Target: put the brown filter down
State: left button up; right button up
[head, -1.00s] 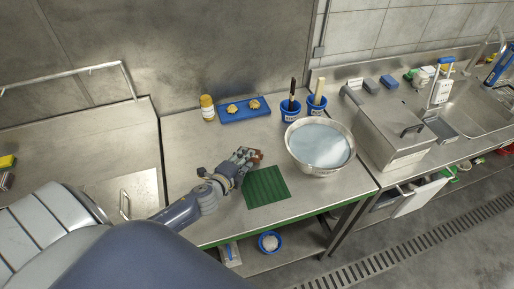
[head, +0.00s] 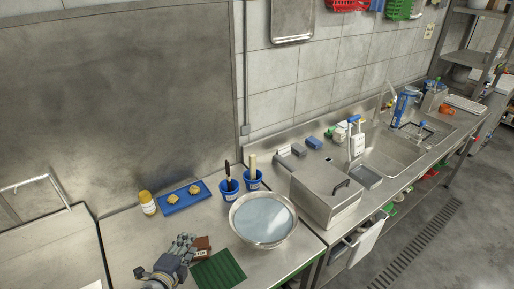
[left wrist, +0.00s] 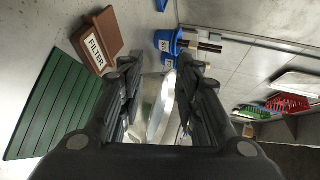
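The brown filter (head: 203,244), a small block with a white FILTER label, lies on the steel table beside the green ribbed mat (head: 219,270). The filter also shows at the upper left of the left wrist view (left wrist: 98,38), outside the fingers and apart from them there. My left gripper (head: 188,245) is just left of the filter in the head view. In the left wrist view its fingers (left wrist: 158,88) are spread with nothing held between them. My right gripper is not in view.
A steel bowl of bluish liquid (head: 263,219) stands right of the mat. Behind are two blue utensil cups (head: 229,190), a blue tray with yellowish pieces (head: 172,205) and a yellow-capped jar (head: 147,203). A steel warmer (head: 318,200) is further right.

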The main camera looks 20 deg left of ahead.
pick_arm(q)
jog(key=s+d+r+n+g+h, duration=0.1)
jog(key=s+d+n+g, duration=0.55)
jog(key=s, duration=0.55)
jog(key=s+d+r+n+g+h, duration=0.15)
jog(key=s+d+n+g, duration=0.25)
jog(key=s+d+n, duration=0.65)
notch_tip(320, 180, down, 32)
jog(key=s+a+m+y+b, duration=0.1)
jog(key=s+a+m+b, duration=0.15)
jog(key=b, duration=0.55)
jog(key=s+a+f+g+b, duration=0.1)
jog(key=s+f+b, duration=0.2)
jog(key=s+f, duration=0.5)
jog(key=s+a+f+g+b, duration=0.1)
jog(key=s+a+f+b, duration=0.1)
jog(key=s+f, duration=0.7)
notch_tip(320, 180, down, 8)
jog(key=shift+a+r+b, duration=0.1)
jog(key=shift+a+b, duration=0.05)
jog(key=shift+b, duration=0.6)
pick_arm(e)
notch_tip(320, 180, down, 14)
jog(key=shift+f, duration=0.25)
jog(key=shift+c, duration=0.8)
